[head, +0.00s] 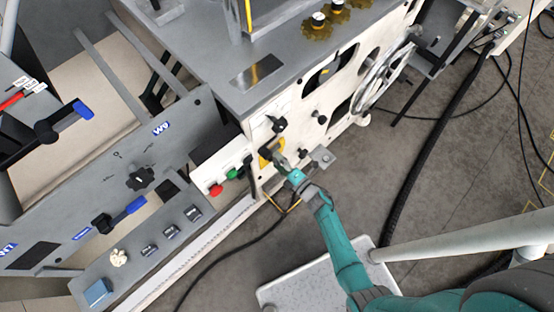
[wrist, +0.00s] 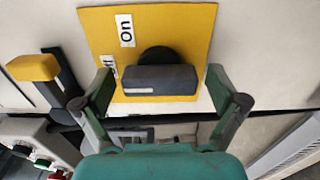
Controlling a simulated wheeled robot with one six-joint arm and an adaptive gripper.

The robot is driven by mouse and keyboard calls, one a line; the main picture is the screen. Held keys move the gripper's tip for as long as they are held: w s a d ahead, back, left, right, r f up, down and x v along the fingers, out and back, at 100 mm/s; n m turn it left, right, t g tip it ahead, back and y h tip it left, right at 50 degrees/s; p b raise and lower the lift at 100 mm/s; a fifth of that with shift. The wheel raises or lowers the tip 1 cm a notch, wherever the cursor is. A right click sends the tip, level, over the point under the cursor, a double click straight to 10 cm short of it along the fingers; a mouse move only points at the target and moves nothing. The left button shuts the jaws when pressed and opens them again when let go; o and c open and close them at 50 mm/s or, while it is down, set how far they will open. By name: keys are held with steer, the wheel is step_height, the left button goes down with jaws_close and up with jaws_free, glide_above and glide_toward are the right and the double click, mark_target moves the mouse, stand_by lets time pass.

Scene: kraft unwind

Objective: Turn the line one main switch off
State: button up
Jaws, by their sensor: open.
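The main switch is a dark grey handle (wrist: 160,80) on a round black hub, mounted on a yellow plate (wrist: 185,28). In the wrist view the handle lies crosswise, with a pale mark at its left end. A white "On" label (wrist: 126,31) is at the plate's upper left; a second label (wrist: 112,66) below it is partly hidden by my left finger. My gripper (wrist: 160,84) is open, one finger beyond each end of the handle; contact cannot be told. In the head view my gripper (head: 281,161) covers most of the yellow plate (head: 264,159).
A yellow-tipped lever (wrist: 33,67) stands left of the plate in the wrist view. Red (head: 216,190) and green (head: 234,174) buttons sit on a box left of my gripper. A spoked handwheel (head: 385,78) is at the right. A black cable crosses the floor.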

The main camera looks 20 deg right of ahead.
steer(key=v, duration=1.2)
stand_by(0.6)
steer(key=s+a+r+m+g+h, duration=0.1)
steer(key=s+r+m+h, duration=0.1)
steer(key=s+r+m, duration=0.9)
steer(key=s+a+r+m+g+h, duration=0.1)
steer(key=s+r+m, duration=0.9)
steer(key=r, duration=1)
steer(key=s+a+h, duration=0.1)
steer(key=s+h, duration=0.1)
steer(key=s, duration=0.1)
steer(key=shift+s+a+m+h, duration=0.2)
steer(key=shift+a+m+h, duration=0.1)
steer(key=shift+m, duration=0.1)
steer(key=shift+r, duration=0.1)
